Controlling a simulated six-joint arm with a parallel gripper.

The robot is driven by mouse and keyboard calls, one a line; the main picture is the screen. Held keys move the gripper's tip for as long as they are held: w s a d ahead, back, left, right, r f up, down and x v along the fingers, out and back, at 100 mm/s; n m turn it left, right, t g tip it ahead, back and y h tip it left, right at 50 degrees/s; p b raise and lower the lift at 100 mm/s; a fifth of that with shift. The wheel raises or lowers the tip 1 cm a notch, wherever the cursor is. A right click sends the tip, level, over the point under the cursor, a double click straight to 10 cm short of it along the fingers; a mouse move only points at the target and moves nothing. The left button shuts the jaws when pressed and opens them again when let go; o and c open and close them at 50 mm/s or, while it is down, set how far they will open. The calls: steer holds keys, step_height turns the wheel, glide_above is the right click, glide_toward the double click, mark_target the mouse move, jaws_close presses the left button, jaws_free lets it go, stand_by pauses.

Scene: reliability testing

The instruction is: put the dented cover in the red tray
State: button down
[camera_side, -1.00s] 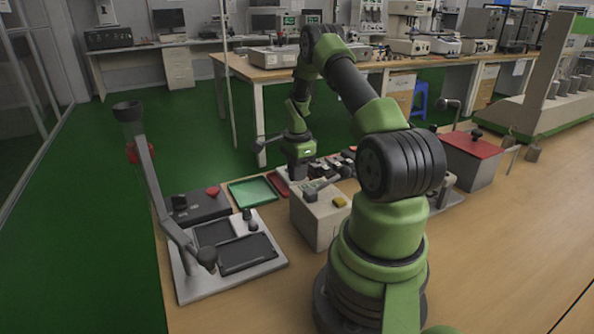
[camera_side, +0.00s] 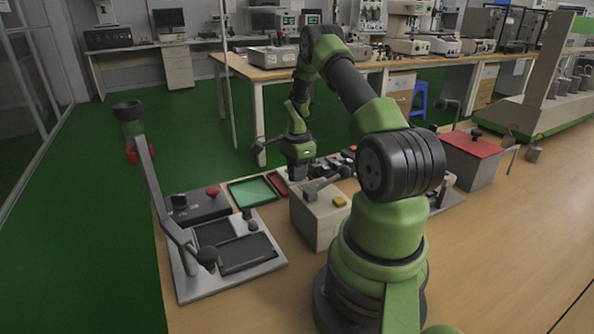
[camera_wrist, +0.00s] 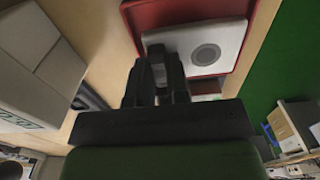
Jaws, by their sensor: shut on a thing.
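In the wrist view a pale, flat cover (camera_wrist: 205,47) with a dark round mark lies over the red tray (camera_wrist: 197,10). The tray's red rim shows beyond and to the right of the cover. My gripper (camera_wrist: 162,62) is shut on the cover's near left edge.
A green tray (camera_side: 252,191) stands left of the red one. A beige box (camera_side: 320,217) with a yellow button is close in front of my gripper. A lever press (camera_side: 190,268) and a dark control box (camera_side: 200,206) stand at the left.

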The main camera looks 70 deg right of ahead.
steer(key=shift+f, duration=0.65)
steer(key=c, duration=1)
jaws_free()
steer(key=shift+r, duration=3)
